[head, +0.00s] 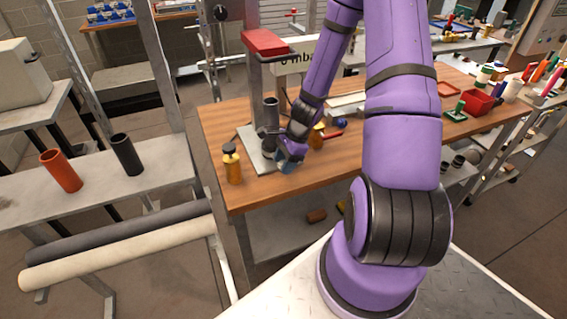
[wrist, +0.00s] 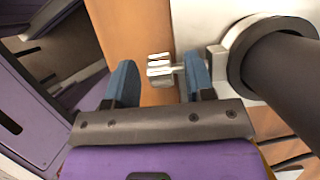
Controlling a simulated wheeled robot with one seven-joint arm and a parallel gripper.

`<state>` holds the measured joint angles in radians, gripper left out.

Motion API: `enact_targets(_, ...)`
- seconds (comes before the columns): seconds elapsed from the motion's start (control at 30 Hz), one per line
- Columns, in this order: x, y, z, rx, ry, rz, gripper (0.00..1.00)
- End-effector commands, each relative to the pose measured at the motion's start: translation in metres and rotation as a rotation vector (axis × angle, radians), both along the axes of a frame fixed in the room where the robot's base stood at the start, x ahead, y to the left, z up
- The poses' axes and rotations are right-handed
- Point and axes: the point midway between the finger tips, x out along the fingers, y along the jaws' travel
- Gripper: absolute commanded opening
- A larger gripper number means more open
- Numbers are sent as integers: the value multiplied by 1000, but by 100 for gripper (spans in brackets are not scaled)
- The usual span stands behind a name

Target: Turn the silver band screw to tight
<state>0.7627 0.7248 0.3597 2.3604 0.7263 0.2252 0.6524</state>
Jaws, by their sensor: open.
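The silver band screw (wrist: 160,66) shows in the wrist view as a small pale metal head, with a short shaft running right to a light block (wrist: 215,62). That block sits beside a dark grey band (wrist: 240,48) around a dark pipe (wrist: 288,70). My gripper (wrist: 158,80) is open, with blue fingers on either side of the screw head. A gap shows on the left, and the right finger is closer to the shaft. I cannot tell whether it touches. In the head view, my gripper (head: 290,155) is low beside the upright dark pipe (head: 271,113); the screw is hidden there.
A yellow bottle with a black cap (head: 232,165) stands left on the wooden table (head: 300,182). A red-topped stand (head: 265,42) rises behind the pipe. Another amber item (head: 317,138) and a red tool (head: 333,134) lie close right of my gripper.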

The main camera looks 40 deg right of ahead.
Motion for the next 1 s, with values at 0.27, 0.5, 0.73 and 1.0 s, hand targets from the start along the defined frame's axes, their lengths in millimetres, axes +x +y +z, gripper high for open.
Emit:
enact_targets(0.27, 1, 2, -5, 0, -1, 0, 49)
enact_targets(0.5, 1, 2, -5, 0, -1, 0, 26)
enact_targets(0.73, 1, 2, -5, 0, -1, 0, 0)
enact_targets(1.0, 0, 1, -5, 40, -11, -4, 0)
